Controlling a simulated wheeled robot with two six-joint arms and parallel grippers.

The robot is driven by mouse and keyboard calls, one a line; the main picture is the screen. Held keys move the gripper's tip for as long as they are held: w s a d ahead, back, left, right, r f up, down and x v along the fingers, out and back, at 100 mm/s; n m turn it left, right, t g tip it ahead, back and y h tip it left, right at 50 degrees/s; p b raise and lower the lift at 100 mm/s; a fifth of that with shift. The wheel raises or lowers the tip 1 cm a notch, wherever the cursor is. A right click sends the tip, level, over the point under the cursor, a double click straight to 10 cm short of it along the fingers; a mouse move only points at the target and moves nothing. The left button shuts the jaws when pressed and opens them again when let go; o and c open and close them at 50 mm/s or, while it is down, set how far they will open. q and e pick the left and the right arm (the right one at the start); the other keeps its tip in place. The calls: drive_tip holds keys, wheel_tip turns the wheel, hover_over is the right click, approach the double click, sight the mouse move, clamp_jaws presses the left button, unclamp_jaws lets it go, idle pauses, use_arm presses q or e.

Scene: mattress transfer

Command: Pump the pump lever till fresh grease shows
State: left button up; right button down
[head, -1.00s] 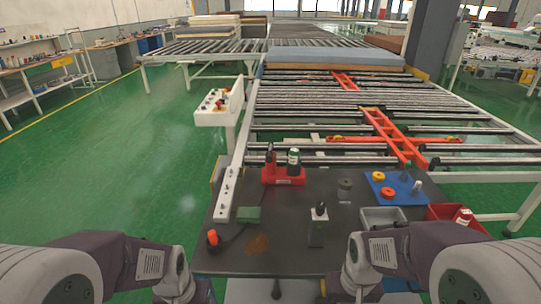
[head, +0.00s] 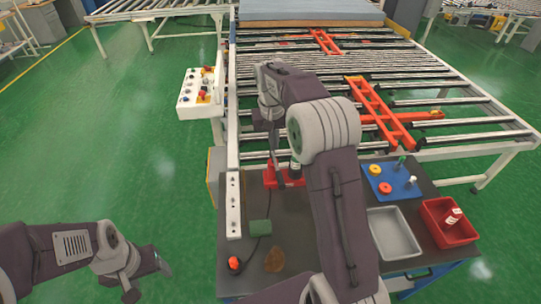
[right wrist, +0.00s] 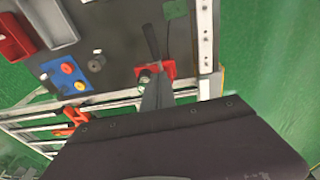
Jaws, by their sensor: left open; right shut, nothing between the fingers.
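The red pump base (head: 290,183) stands at the back left of the dark table, with a dark bottle (head: 296,168) on it. In the right wrist view the red base (right wrist: 169,69) shows with a dark lever-like handle (right wrist: 150,40) beside it. My right gripper (head: 276,160) is shut and empty, pointing down close over the base; its fingers (right wrist: 157,92) partly cover the pump in the wrist view. I cannot tell whether they touch the lever. A brown grease-like patch (head: 275,259) lies on the table front. My left gripper (head: 150,281) is open and empty, left of the table.
A blue mat (head: 390,190) with rings, a grey tray (head: 395,236) and a red bin (head: 437,222) are right. Rollers lie behind.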

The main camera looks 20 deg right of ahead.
drive_tip(key=s, duration=0.2)
drive_tip(key=p, duration=0.2)
hover_over(279, 177)
wheel_tip(279, 177, down, 8)
drive_tip(key=r, duration=0.1)
drive_tip(key=f, duration=0.2)
drive_tip(key=f+p, duration=0.1)
drive_tip(key=f, duration=0.2)
drive_tip(key=shift+w+a+f+p, duration=0.25)
drive_tip(key=shift+f+p, duration=0.05)
drive_tip(key=shift+f, duration=0.05)
drive_tip(key=shift+s+d+f, duration=0.1)
drive_tip(key=shift+s+f, duration=0.2)
drive_tip(key=shift+f, duration=0.05)
use_arm(q)
drive_tip(key=r, duration=0.4)
drive_tip(key=shift+s, duration=0.3)
use_arm(e)
drive_tip(key=shift+s, duration=0.1)
